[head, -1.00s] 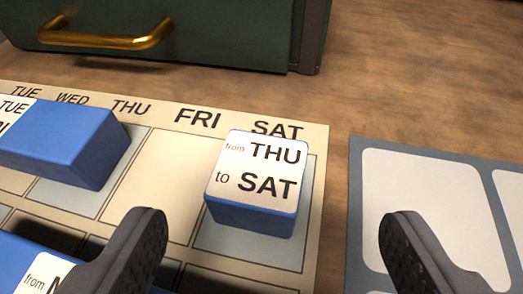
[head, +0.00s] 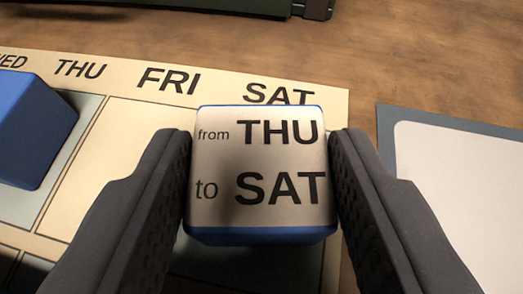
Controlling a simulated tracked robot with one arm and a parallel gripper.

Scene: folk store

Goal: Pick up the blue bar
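A short blue bar (head: 260,236) has a white top label reading "from THU to SAT" (head: 260,165). It sits at the SAT column of a cream calendar board (head: 215,98). My gripper (head: 260,170) has one dark finger on each side of this bar, and both fingers appear to press against its sides. The bar's underside is hidden, so I cannot tell whether it still rests on the board. Another blue bar (head: 30,125) lies on the board at the left edge, partly cut off.
A dark green cabinet or box (head: 230,5) stands at the far edge of the wooden table (head: 400,60). The wood between them is clear.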

